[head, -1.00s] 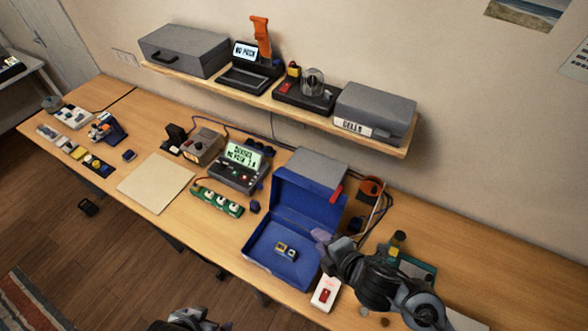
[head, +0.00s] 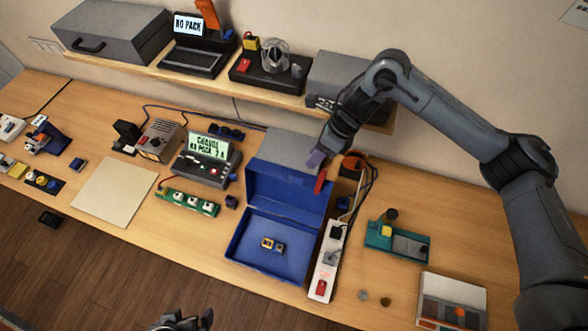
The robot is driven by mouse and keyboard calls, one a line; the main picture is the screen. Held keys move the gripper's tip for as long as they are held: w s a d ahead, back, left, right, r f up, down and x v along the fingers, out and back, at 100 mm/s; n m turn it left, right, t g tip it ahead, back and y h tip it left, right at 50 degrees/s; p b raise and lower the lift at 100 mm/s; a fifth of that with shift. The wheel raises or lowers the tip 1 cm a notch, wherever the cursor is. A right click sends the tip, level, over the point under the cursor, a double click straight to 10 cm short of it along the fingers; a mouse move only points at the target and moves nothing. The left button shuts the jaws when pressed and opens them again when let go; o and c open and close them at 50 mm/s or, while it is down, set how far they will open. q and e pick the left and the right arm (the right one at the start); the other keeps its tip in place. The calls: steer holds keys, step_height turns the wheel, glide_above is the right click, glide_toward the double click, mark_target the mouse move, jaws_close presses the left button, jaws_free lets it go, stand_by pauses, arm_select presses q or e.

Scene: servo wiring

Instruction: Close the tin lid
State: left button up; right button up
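The blue tin (head: 262,272) stands open on the bench with two small yellow-and-dark items on its floor. Its blue lid (head: 288,195) stands up at the back edge, leaning away. My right gripper (head: 316,160) is above the lid's upper right corner, near a red strip (head: 320,181). Its fingers are small and overlapped, so I cannot tell whether they are apart or touch the lid. My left gripper (head: 190,320) is low at the bottom edge, partly cut off, away from the tin.
A grey box (head: 285,149) sits behind the lid. A white power strip (head: 328,262) lies right of the tin. A meter (head: 207,160) and green socket board (head: 188,202) stand left. A teal tray (head: 397,243) lies right. The wall shelf (head: 220,75) hangs above the back.

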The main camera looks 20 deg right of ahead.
mark_target(297, 177)
steer(key=p+x, duration=0.2)
steer(key=x, duration=0.7)
steer(key=shift+a+f, duration=0.15)
steer(key=shift+f, duration=0.25)
jaws_close()
stand_by(1.1)
